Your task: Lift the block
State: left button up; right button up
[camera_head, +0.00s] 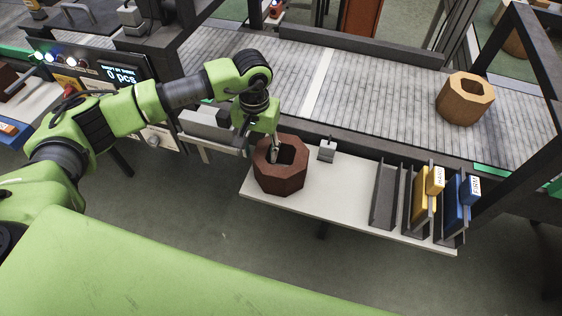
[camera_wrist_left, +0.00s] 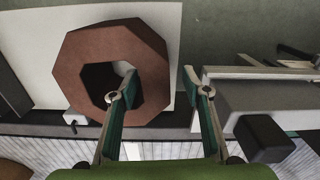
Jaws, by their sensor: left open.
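A reddish-brown octagonal block (camera_head: 281,181) with a hole through its middle sits flat on a white table (camera_head: 340,200). In the left wrist view the block (camera_wrist_left: 85,52) fills the upper left. My left gripper (camera_head: 274,152) is at the block, pointing down, with its fingers apart. In the left wrist view my left gripper (camera_wrist_left: 160,82) has one finger over the hole and the other outside the block, with the ring's wall between them. I cannot tell how deep the fingertips reach. My right gripper does not show.
A tan octagonal block (camera_head: 465,100) sits on the grey conveyor (camera_head: 370,95) behind the table. A small grey fixture (camera_head: 327,150) stands close right of the brown block. Yellow (camera_head: 428,195) and blue (camera_head: 461,202) binders stand at the table's right end.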

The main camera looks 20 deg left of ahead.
pick_arm(q)
jog(key=f, duration=0.1)
jog(key=f+p, duration=0.1)
jog(key=f, duration=0.1)
jog(key=shift+s+d+f+p, duration=0.15)
jog(key=shift+d+f+p, duration=0.15)
jog(key=shift+f+p, duration=0.05)
jog(key=shift+f, duration=0.5)
grip_shut()
jog(key=shift+w+r, duration=0.2)
jog(key=shift+w, duration=0.05)
jog(key=shift+r, duration=0.1)
